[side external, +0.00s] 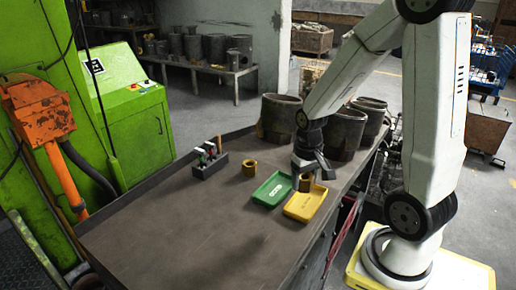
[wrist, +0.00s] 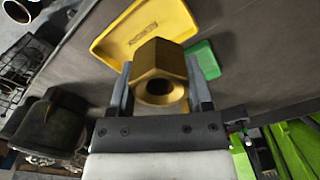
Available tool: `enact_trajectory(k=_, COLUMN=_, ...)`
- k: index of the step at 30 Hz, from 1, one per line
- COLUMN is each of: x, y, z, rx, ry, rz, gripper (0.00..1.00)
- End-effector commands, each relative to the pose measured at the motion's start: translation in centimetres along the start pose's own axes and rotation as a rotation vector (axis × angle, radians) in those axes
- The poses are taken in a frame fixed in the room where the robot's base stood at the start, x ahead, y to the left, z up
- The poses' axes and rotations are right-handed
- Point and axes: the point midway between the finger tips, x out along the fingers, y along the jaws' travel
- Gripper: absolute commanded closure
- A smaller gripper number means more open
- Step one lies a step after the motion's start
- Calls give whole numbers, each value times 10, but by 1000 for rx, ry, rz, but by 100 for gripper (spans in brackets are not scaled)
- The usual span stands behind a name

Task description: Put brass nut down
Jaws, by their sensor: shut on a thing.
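My gripper (side external: 306,176) is shut on a brass nut (wrist: 159,74). The nut is between the two fingers in the wrist view, its hole facing the camera. In the side external view the held nut (side external: 306,187) shows just below the fingers, above the yellow tray (side external: 290,213). The yellow tray also shows in the wrist view (wrist: 112,34), behind the nut. I cannot tell exactly how high the nut is over it. Another brass nut (side external: 250,169) stands on the dark table, left of the gripper.
A green tray (side external: 258,200) lies beside the yellow tray. A dark holder (side external: 210,166) with several upright tools stands at the table's back left. Large dark cylinders (side external: 345,132) stand behind the gripper on the right. The table's front left (side external: 170,235) is clear.

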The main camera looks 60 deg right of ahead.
Motion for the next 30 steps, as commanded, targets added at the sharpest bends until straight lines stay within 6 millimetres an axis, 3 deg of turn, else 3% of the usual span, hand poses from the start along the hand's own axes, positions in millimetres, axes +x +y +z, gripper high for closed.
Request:
enact_trajectory(k=13, x=36, y=0, z=0, rx=-1, ry=-2, rz=0, gripper=100)
enact_trajectory(k=30, x=54, y=0, z=0, rx=-1, ry=-2, rz=0, gripper=100)
